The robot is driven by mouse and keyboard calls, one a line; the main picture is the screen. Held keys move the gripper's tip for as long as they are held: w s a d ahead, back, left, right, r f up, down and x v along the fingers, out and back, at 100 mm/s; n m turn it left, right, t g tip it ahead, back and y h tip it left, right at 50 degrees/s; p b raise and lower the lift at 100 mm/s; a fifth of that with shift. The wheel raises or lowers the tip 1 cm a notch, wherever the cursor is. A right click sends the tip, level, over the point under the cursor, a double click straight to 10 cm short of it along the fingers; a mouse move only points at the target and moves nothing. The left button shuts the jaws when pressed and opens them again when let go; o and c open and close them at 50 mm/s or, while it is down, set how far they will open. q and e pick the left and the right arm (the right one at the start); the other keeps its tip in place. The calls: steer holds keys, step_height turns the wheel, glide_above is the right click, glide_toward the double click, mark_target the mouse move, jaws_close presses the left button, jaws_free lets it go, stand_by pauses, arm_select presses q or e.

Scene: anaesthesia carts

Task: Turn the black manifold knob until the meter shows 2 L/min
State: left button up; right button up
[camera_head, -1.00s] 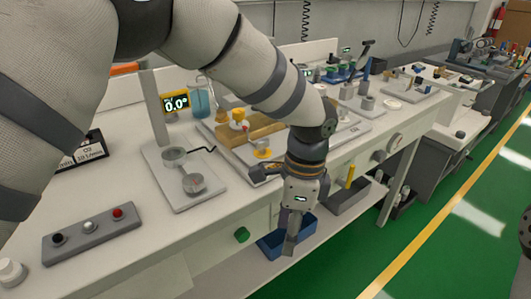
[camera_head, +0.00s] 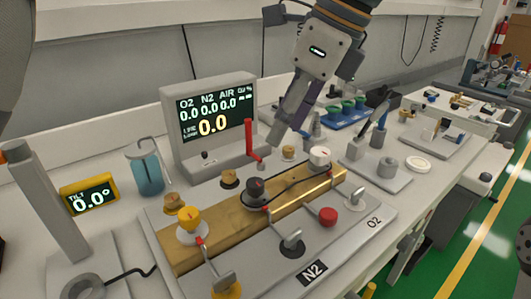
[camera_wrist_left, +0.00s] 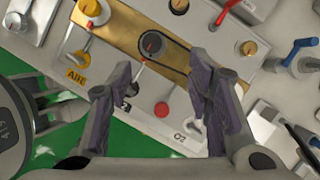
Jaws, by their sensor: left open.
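The black manifold knob (camera_head: 256,188) sits mid-way along a brass block, between a yellow knob (camera_head: 189,218) at the left and a white knob (camera_head: 320,156) at the right. In the left wrist view the black knob (camera_wrist_left: 152,44) lies beyond the fingertips. The meter (camera_head: 213,115) behind reads 0.0 for O2, N2 and AIR, with a larger yellow 0.0 below. My left gripper (camera_head: 283,122) hangs over the back right of the block, apart from the black knob. Its fingers are spread and empty in the left wrist view (camera_wrist_left: 160,92).
A red lever (camera_head: 249,141) stands upright behind the black knob. A red knob (camera_head: 328,216) and grey levers are on the front plate. A blue jar (camera_head: 148,172) and a yellow tilt display (camera_head: 89,196) stand at left. A grey stand (camera_head: 378,172) is at right.

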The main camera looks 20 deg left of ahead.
mark_target(255, 181)
arm_select(q)
steer(key=x, duration=0.3)
steer(key=s+x, duration=0.1)
steer(key=x, duration=0.7)
steer(key=shift+s+a+f+p, duration=0.15)
steer(key=shift+p, duration=0.2)
jaws_close()
